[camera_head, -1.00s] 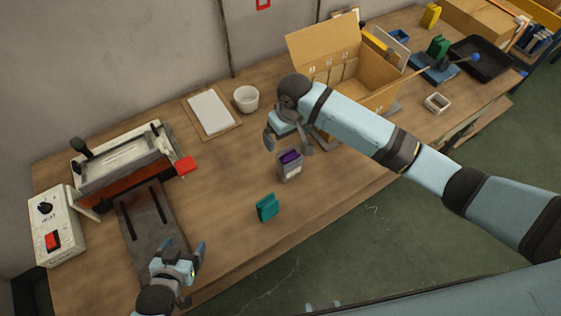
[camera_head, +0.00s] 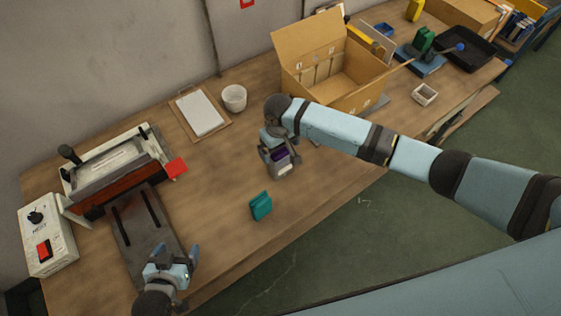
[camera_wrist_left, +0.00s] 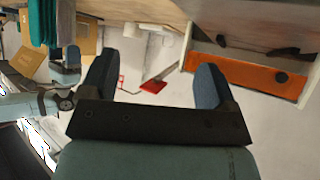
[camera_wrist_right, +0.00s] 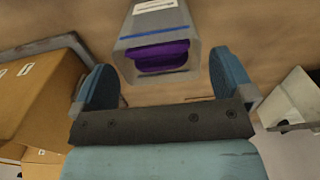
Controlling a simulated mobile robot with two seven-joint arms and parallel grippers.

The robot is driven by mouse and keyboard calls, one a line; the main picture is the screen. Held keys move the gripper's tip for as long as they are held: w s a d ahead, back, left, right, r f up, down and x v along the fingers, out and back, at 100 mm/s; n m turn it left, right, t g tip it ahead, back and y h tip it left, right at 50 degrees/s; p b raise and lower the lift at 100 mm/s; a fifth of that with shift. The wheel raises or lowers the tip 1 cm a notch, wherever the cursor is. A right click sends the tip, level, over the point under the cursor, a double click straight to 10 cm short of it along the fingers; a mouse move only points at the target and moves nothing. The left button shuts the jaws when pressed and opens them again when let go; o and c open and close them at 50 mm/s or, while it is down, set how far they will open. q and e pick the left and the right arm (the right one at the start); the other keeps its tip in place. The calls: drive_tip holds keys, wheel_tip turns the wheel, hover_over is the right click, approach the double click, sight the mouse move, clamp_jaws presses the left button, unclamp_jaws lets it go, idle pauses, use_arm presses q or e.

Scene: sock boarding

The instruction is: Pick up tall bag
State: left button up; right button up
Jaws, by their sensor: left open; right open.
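The tall bag (camera_head: 281,168) is a clear-grey pouch with purple cloth inside and a white label, standing on the table. My right gripper (camera_head: 279,156) is open around its upper part in the head view. In the right wrist view the bag (camera_wrist_right: 157,40) shows between and beyond the open fingertips (camera_wrist_right: 165,78), its purple content facing the camera. I cannot tell whether the fingers touch it. My left gripper (camera_head: 171,254) is open and empty over the table's front left, and its fingers (camera_wrist_left: 152,82) also show empty in the left wrist view.
A teal folded item (camera_head: 261,206) stands just in front of the bag. An open cardboard box (camera_head: 350,92) is behind right. A sealing machine (camera_head: 115,165) and control box (camera_head: 46,235) are at left. A white cup (camera_head: 234,97) and clipboard (camera_head: 200,114) are at the back. Table left of the bag is clear.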

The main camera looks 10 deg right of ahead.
sight(281, 152)
use_arm(q)
drive_tip(key=shift+f+b, duration=0.8)
drive_tip(key=shift+b, duration=0.1)
use_arm(e)
drive_tip(key=f, duration=0.3)
drive_tip(key=shift+s+d+f, duration=0.15)
drive_tip(key=shift+s+d, duration=0.05)
drive_tip(key=shift+s, duration=0.1)
use_arm(q)
drive_tip(key=shift+d+f+b, duration=0.1)
drive_tip(key=shift+d+b, duration=0.05)
drive_tip(key=shift+b, duration=0.3)
use_arm(e)
drive_tip(key=shift+f, duration=0.35)
use_arm(q)
drive_tip(key=shift+a+m, duration=0.2)
drive_tip(key=shift+m, duration=0.1)
use_arm(e)
drive_tip(key=shift+r, duration=0.1)
use_arm(q)
drive_tip(key=shift+d, duration=0.15)
use_arm(e)
drive_tip(key=c, duration=0.8)
drive_tip(key=shift+r, duration=0.1)
